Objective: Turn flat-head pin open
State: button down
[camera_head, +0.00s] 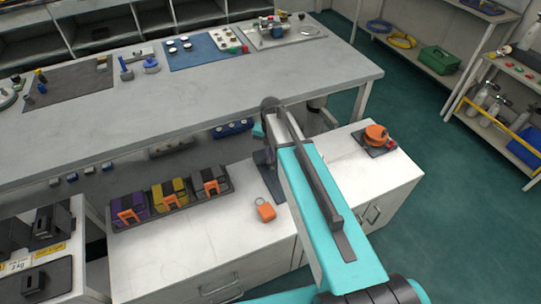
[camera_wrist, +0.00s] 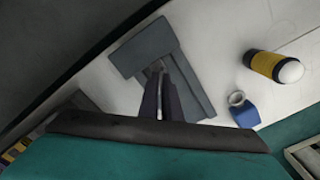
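In the wrist view, a grey plate (camera_wrist: 145,50) with a raised block lies tilted across the picture on the white top. The two narrow dark fingers of my gripper (camera_wrist: 158,72) reach over it, close together. A thin silvery strip shows between or behind the fingers; I cannot tell whether it is the flat-head pin or whether it is held. In the head view, a dark plate (camera_head: 269,180) shows on the white cabinet just left of my teal arm. My arm and wrist hide most of that spot, so neither the fingertips nor a pin can be made out there.
The wrist view shows a blue tag (camera_wrist: 244,113) and a yellow-black cylinder (camera_wrist: 275,67). A grey workbench (camera_head: 200,95) stands behind.

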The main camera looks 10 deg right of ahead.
jog(key=shift+s+d+f, duration=0.1)
jog(key=shift+s+f, duration=0.05)
jog(key=shift+f, duration=0.25)
jog(key=c, duration=2.3)
grip_release()
jog(key=shift+o, duration=0.2)
jog(key=shift+w+f, duration=0.15)
jog(key=shift+w, duration=0.05)
notch_tip(320, 180, up, 14)
jog(key=b, duration=0.1)
